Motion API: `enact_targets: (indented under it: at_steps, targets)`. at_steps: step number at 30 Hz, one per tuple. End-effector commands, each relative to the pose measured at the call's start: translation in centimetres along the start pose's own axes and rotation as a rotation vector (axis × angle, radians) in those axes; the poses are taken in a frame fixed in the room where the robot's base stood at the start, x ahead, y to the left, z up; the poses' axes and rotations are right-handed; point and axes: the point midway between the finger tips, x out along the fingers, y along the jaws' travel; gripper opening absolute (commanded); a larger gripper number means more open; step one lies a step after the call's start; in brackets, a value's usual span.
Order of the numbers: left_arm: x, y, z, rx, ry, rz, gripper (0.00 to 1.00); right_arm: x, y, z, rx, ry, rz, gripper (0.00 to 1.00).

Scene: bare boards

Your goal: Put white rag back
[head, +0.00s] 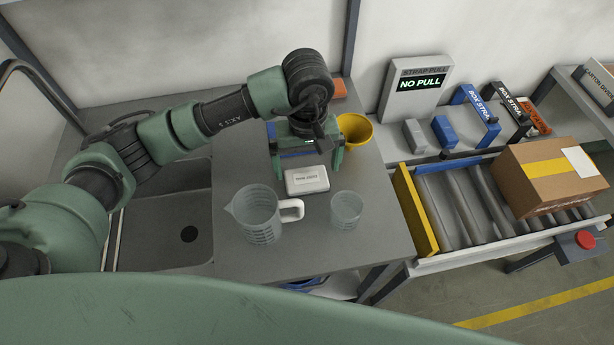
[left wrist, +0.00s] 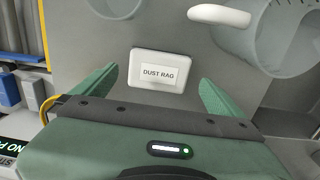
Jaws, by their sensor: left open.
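In the left wrist view the rag (left wrist: 157,84) carries the label "DUST RAG". My left gripper (head: 308,166) is open and empty, with its green fingers pointing toward the rag. In the left wrist view the rag shows in the gap between the fingertips (left wrist: 158,76); I cannot tell how far above the worktop they are. My right gripper is not in view.
A measuring jug (head: 258,215) and a clear beaker (head: 346,210) stand just in front of the rag. A sink (head: 165,225) lies left; a roller conveyor with a cardboard box (head: 548,180) lies right.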

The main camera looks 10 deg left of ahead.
Motion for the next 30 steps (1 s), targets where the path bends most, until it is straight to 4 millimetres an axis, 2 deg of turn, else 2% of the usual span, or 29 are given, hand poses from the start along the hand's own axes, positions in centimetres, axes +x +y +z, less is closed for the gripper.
enact_targets:
  at_steps: [1,6,12,30]
  targets:
    - [-0.9,0.1,-0.2,0.001,0.006,0.004,1.0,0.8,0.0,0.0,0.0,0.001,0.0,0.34]
    - [-4.2,0.0,-0.1,0.001,0.004,0.002,1.0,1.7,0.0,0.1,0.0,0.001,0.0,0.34]
    - [-6.4,0.0,0.0,-0.001,0.0,0.0,1.0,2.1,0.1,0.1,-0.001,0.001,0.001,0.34]
    - [-6.9,0.0,0.0,0.0,-0.001,0.0,1.0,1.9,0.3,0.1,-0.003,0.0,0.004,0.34]
